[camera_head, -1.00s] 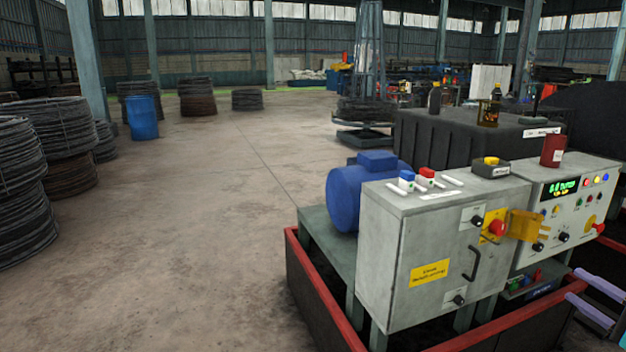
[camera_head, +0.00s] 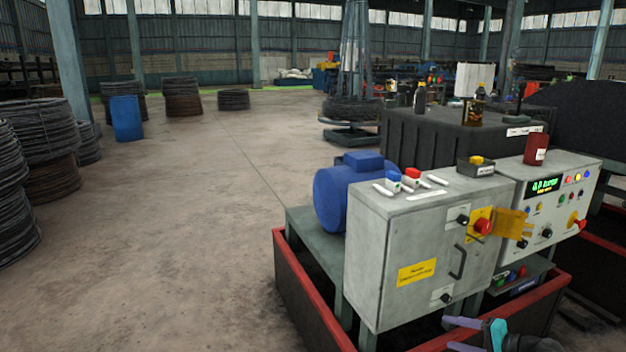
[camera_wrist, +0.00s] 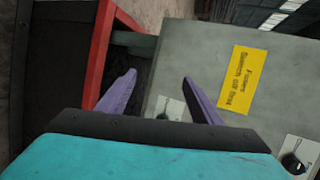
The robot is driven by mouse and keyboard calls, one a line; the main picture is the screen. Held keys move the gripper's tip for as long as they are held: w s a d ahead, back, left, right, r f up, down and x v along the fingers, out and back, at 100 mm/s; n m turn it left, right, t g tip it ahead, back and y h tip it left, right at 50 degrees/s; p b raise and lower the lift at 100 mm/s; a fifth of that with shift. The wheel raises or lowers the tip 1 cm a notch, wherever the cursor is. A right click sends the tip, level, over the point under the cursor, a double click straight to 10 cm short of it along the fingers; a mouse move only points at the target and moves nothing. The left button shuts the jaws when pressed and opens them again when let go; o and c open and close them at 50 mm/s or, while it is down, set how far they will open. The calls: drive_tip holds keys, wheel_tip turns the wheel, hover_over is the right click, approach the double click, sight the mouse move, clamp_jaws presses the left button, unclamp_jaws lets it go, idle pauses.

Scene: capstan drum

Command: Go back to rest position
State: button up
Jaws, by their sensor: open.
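My gripper (camera_head: 463,334) is at the bottom right of the head view, low in front of the grey control cabinet. Its two purple fingers are apart with nothing between them. In the wrist view my gripper (camera_wrist: 158,82) points toward the cabinet's front (camera_wrist: 205,70), with a yellow label (camera_wrist: 240,80) to the right of the fingers. The grey cabinet (camera_head: 385,240) stands closed in the head view, with a black handle (camera_head: 458,262), a red knob on a yellow plate (camera_head: 480,226) and a yellow hasp (camera_head: 513,224) on its front.
A red-edged frame (camera_head: 300,290) surrounds the cabinet's base and shows at left in the wrist view (camera_wrist: 103,50). A blue motor (camera_head: 340,190) sits behind the cabinet. A control panel (camera_head: 560,190) stands to the right. Open concrete floor (camera_head: 180,240) lies to the left.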

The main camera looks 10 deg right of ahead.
drive_tip(key=s+a+f+n+g+p, duration=0.15)
drive_tip(key=s+a+f+g, duration=0.3)
drive_tip(key=a+f, duration=0.75)
drive_tip(key=s+a+f+n+g+b, duration=0.1)
drive_tip(key=s+a+f+n+g, duration=0.3)
drive_tip(key=a+f, duration=0.75)
drive_tip(key=s+a+f+n+g+h, duration=0.2)
drive_tip(key=s+a+f, duration=0.1)
drive_tip(key=s, duration=0.5)
drive_tip(key=s+a+f+n+g+h+p, duration=0.1)
drive_tip(key=s+a+f+n+g+h, duration=0.1)
drive_tip(key=s+a, duration=0.3)
drive_tip(key=s+a+f+n+g+h, duration=0.2)
drive_tip(key=s+a+f+g+h, duration=0.1)
drive_tip(key=s, duration=0.7)
drive_tip(key=shift+s+a+f+g+h+p, duration=0.35)
drive_tip(key=shift+a+f+g, duration=0.25)
drive_tip(key=shift+a, duration=0.5)
